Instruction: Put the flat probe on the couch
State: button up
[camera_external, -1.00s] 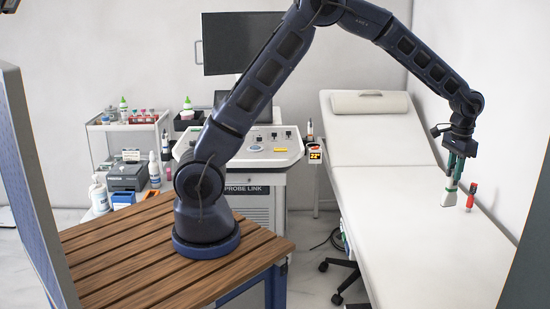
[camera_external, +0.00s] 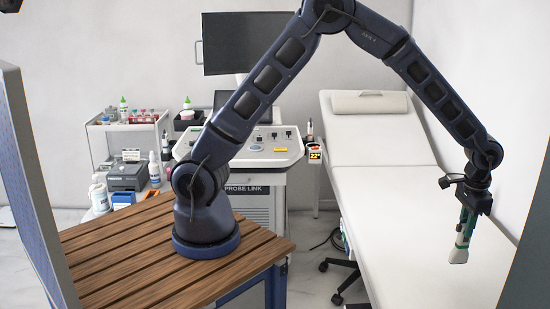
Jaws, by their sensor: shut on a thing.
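My gripper (camera_external: 468,222) is shut on the flat probe (camera_external: 459,252), low at the right over the couch. The probe hangs slightly tilted, with its broad white head downward; the gripper covers its upper part. The white couch (camera_external: 395,235) runs along the right side, its backrest raised at the far end. The probe's head overlaps the couch's near right part in this view. I cannot tell whether it touches the surface or hangs just above it.
A pillow (camera_external: 371,102) lies on the couch's backrest. The ultrasound cart (camera_external: 250,150) stands left of the couch, with a probe holder (camera_external: 315,152) at its side. A shelf trolley (camera_external: 130,130) with bottles stands farther left. Most of the couch is clear.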

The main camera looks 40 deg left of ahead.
aim_at(459, 254)
notch_tip(459, 254, down, 14)
jog(key=shift+r, duration=0.2)
dwell(0.4)
jog(key=shift+f, duration=0.1)
jog(key=o, duration=0.9)
